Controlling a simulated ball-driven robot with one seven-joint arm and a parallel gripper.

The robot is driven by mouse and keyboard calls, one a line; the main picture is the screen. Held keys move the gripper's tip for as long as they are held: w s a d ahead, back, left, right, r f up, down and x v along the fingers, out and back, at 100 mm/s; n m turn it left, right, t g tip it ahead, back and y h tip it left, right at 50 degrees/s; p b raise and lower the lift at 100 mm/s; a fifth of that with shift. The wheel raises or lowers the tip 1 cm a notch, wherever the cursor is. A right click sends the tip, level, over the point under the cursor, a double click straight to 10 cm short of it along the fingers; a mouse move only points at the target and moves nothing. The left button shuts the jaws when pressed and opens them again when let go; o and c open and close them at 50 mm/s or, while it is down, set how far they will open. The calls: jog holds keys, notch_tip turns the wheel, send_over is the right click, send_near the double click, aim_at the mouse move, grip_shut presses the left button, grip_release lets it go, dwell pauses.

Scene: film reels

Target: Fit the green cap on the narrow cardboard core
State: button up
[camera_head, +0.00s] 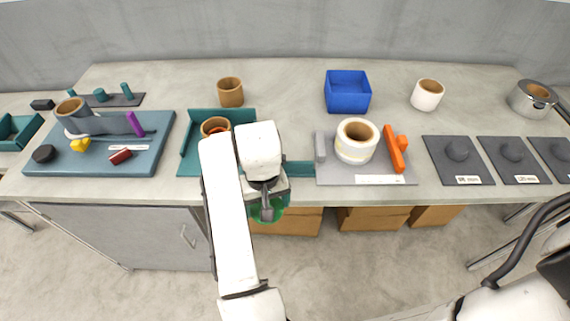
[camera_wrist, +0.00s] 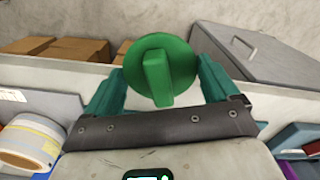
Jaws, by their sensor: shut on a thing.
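The green cap (camera_wrist: 182,62) is a round disc with a raised grip bar, which faces the camera in the wrist view. My gripper (camera_wrist: 158,82) is shut on the cap, its teal fingers on either side. In the head view my gripper (camera_head: 267,210) hangs past the table's front edge, and the cap (camera_head: 276,216) shows partly behind it. A brown cardboard core (camera_head: 230,93) stands upright at the back of the table. Another cardboard core (camera_head: 214,125) stands in a teal tray, partly hidden by my arm. I cannot tell which is the narrow one.
A grey board holds a white roll (camera_head: 356,141) and an orange piece (camera_head: 394,150). A blue bin (camera_head: 347,92) and a white cup-like roll (camera_head: 428,95) stand behind. A blue-grey board (camera_head: 105,146) with small parts lies left. Dark knobbed plates (camera_head: 458,160) lie right. Cardboard boxes (camera_head: 373,218) sit below.

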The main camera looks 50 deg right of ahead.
jog(key=w+a+f+n, duration=0.4)
jog(key=a+f+n, duration=0.2)
jog(key=a+f, duration=0.1)
jog(key=shift+a+f, duration=0.2)
jog(key=shift+f, duration=0.55)
jog(key=shift+a+n, duration=0.1)
jog(key=shift+n, duration=0.2)
